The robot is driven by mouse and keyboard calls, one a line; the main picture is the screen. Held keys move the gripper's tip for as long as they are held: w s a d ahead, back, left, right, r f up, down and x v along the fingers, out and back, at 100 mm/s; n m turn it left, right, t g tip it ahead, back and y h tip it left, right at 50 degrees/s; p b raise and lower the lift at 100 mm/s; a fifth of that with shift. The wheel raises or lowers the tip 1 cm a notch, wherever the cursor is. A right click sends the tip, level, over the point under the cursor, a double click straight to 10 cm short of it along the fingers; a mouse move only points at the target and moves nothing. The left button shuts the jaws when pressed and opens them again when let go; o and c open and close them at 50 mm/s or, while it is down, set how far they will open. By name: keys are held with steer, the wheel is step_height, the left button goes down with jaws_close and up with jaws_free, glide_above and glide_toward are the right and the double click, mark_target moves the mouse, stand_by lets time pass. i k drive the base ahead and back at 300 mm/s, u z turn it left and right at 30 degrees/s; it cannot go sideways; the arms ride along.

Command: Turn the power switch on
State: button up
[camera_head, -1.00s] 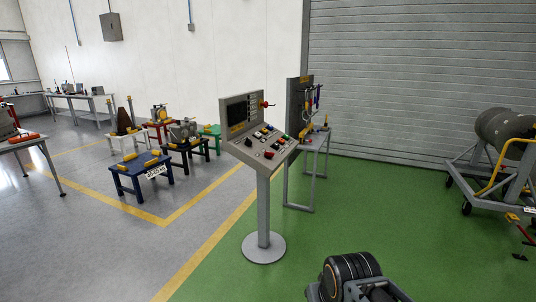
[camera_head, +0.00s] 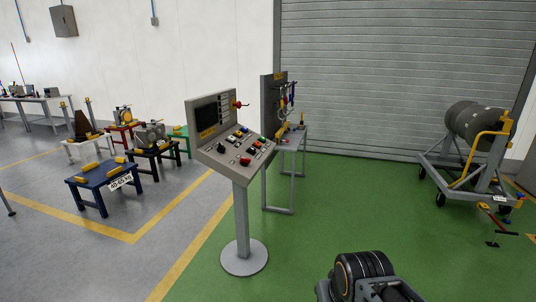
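A grey control console (camera_head: 214,120) stands on a single post with a round base, left of the picture's middle. Which of these is the power switch is too small to tell. Part of my arm shows at the bottom, right of the console and apart from it. My gripper's fingers are not visible.
A tool stand (camera_head: 273,105) with hanging tools is right behind the console. A blue low table (camera_head: 98,178) and other small tables stand left.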

mark_target(243, 162)
steer(key=z, duration=0.2)
steer(key=i, duration=1.15)
steer(key=u, duration=0.8)
steer(key=i, duration=1.1)
steer(key=u, duration=0.8)
